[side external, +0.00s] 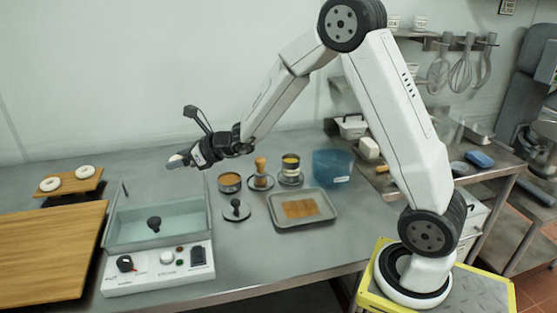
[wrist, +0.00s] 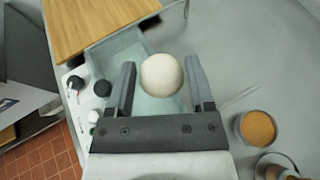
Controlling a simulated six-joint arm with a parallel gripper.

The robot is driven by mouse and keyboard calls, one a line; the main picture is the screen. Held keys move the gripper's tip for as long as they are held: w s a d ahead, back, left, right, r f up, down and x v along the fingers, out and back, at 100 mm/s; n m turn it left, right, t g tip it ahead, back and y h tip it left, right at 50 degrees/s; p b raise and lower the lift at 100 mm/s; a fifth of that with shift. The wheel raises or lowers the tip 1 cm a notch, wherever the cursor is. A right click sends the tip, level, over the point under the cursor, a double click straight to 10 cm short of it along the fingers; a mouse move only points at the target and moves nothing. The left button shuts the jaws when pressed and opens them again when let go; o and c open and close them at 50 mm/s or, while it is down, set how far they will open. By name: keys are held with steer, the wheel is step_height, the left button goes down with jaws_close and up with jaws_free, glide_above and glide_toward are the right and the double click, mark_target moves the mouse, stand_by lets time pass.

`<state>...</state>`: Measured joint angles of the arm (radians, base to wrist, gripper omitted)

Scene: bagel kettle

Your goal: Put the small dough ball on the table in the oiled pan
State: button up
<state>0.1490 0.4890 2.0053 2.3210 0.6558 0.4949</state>
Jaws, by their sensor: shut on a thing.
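My gripper (side external: 180,160) is shut on a pale, round dough ball (wrist: 161,75), held in the air between its two fingers. In the side view the ball is a small pale spot at the fingertips (side external: 174,158), partly hidden by them. The gripper is high above the back of the kettle (side external: 160,231), a water-filled basin with knobs on its front. A shallow grey pan (side external: 331,215) with a brown patch on its floor lies to the right of the kettle; I take it as the oiled pan. No ball is in it, and it is not in the wrist view.
Between kettle and pan stand a dark-knobbed tool (side external: 236,210), a brown-filled bowl (side external: 229,182), also in the wrist view (wrist: 257,128), and a wooden-handled tool (side external: 261,173). Behind the pan are a jar (side external: 290,170) and blue tub (side external: 333,167). A wooden board (side external: 50,250) lies left.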

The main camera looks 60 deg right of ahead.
steer(key=w+f, duration=0.4)
steer(key=w, duration=0.2)
steer(key=shift+f+n, duration=0.2)
steer(key=shift+n, duration=0.1)
glide_above(147, 197)
steer(key=s, duration=0.2)
step_height(147, 197, down, 8)
steer(key=shift+w+f, duration=0.1)
steer(key=shift+w, duration=0.05)
steer(key=shift+w+f+y, duration=0.4)
steer(key=shift+w+f, duration=0.05)
steer(key=shift+w, duration=0.05)
steer(key=shift+f, duration=0.1)
steer(key=shift+w+f, duration=0.3)
steer(key=shift+f, duration=1.5)
